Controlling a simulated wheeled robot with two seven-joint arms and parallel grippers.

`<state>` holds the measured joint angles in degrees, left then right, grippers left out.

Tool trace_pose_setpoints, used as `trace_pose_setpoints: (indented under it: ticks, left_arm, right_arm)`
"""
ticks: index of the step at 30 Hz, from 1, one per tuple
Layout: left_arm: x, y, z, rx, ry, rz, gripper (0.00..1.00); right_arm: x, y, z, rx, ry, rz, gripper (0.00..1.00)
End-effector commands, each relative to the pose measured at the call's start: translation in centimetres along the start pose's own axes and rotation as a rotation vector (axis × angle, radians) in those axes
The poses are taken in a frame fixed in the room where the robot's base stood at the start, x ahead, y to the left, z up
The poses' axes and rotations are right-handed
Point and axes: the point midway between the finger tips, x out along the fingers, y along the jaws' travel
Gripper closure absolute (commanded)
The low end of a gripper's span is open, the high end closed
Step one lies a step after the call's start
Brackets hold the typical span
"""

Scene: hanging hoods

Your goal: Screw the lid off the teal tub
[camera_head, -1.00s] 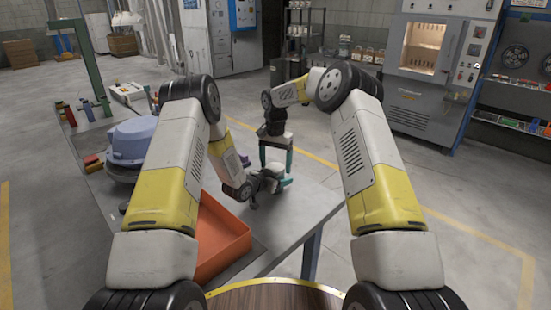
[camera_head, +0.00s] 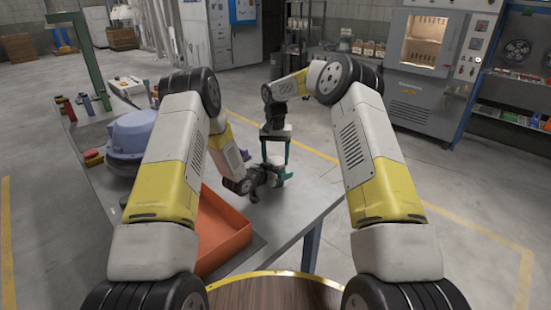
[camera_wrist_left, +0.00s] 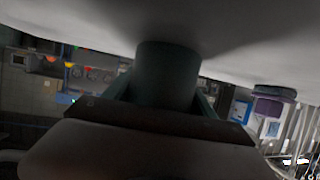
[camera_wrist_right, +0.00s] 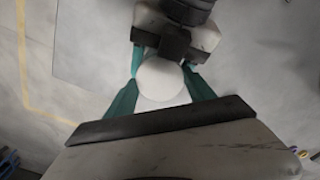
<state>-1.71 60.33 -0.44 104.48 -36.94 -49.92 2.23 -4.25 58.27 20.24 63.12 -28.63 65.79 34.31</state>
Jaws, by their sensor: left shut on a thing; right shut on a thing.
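The teal tub (camera_wrist_left: 167,76) stands on the grey table in the left wrist view, dark teal and round, between the fingers of my left gripper (camera_wrist_left: 165,92). My left gripper (camera_head: 262,179) is shut on it low at the table; the tub is mostly hidden in the head view. The white round lid (camera_wrist_right: 161,80) is between the teal fingers of my right gripper (camera_wrist_right: 160,84), which is shut on it from above. In the head view my right gripper (camera_head: 276,158) points down over the tub. I cannot tell whether the lid still touches the tub.
An orange tray (camera_head: 222,232) lies at the front of the grey table (camera_head: 308,205). A blue rounded machine (camera_head: 133,134) is further left. The table right of the grippers is clear.

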Motion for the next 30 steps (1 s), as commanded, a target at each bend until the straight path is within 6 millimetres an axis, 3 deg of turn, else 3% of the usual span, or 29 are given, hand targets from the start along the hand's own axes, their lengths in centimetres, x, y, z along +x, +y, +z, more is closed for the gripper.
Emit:
trace_pose_setpoints:
  ticks: [6,7,10,22,30]
  left_arm:
    - [0.0,-0.2,0.0,-0.001,0.001,-0.004,1.00]
    - [0.0,-0.2,0.0,-0.001,0.001,-0.004,1.00]
    - [0.0,-0.2,0.0,-0.001,0.001,-0.004,1.00]
    - [0.0,-0.1,0.0,0.000,0.001,-0.001,1.00]
    - [0.0,0.0,0.0,0.000,0.001,-0.001,1.00]
  right_arm:
    - [0.0,0.2,0.0,0.000,-0.001,0.003,0.86]
    - [0.0,0.2,0.0,0.001,-0.001,0.003,0.36]
    - [0.0,0.2,0.0,0.001,-0.001,0.003,0.16]
    - [-0.5,0.1,0.0,0.001,0.001,0.001,0.16]
    - [-3.8,0.0,-0.1,0.002,0.002,0.001,0.16]
